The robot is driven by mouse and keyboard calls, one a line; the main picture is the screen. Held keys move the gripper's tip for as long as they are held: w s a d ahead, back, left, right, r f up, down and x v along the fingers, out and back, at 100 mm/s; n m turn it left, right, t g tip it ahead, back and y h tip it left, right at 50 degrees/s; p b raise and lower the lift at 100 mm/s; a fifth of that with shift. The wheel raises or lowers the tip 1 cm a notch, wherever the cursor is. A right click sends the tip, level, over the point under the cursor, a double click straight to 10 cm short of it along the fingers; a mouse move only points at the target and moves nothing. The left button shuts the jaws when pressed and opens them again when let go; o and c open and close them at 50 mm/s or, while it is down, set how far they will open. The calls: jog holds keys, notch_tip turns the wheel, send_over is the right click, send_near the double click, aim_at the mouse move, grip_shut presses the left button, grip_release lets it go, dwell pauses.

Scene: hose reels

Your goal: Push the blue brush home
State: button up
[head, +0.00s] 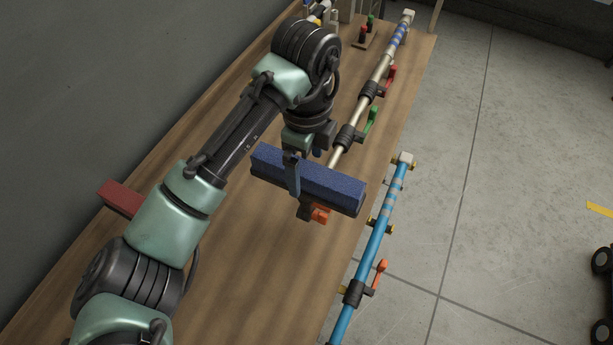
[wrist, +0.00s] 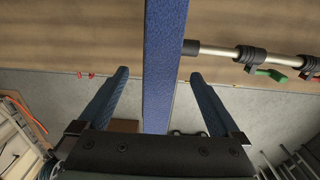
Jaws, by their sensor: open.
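The blue brush (head: 322,183) is a long, straight blue block with a dark underside, lying crosswise over the wooden bench. In the wrist view the brush (wrist: 165,55) runs between my two fingers, with a gap on each side. My gripper (head: 302,178) is open over the brush, one finger in front of its near face; the other finger is mostly hidden behind it. The gripper (wrist: 159,75) also shows in the wrist view. A silver pole (head: 347,142) ends at the brush's far side; I cannot tell whether they are joined.
The silver pole carries a green lever (head: 371,121) and a red lever (head: 390,76). A blue pole (head: 371,255) runs along the bench's right edge. An orange part (head: 320,214) sits just below the brush. A red block (head: 121,198) lies by the wall. The bench's near part is bare.

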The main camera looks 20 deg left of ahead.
notch_tip(320, 180, up, 8)
jog(key=shift+f, duration=0.15)
dwell(0.6)
jog(key=w+d+r+n+t+h, duration=0.1)
jog(key=w+d+r+t, duration=0.25)
jog(key=d, duration=0.25)
jog(key=w+d+r+t+h, duration=0.1)
jog(key=w+d+r+t, duration=0.15)
jog(key=w+d, duration=0.25)
jog(key=w+d+r+n+t+h, duration=0.2)
jog(key=d+r+t, duration=0.25)
jog(key=r, duration=0.35)
jog(key=w+d+r+n+t+h, duration=0.1)
jog(key=d+r+t+h, duration=0.15)
jog(key=d+r, duration=0.45)
jog(key=s+r+n+t, duration=0.4)
jog(key=r+n+t, duration=0.15)
jog(key=r, duration=0.75)
jog(key=s+a+r+n+t+y, duration=0.6)
jog(key=s+a+r+n+t, duration=0.2)
jog(key=s, duration=0.4)
jog(key=shift+s+r+n+t, duration=0.35)
jog(key=shift+r+n, duration=0.1)
jog(key=shift+r, duration=0.15)
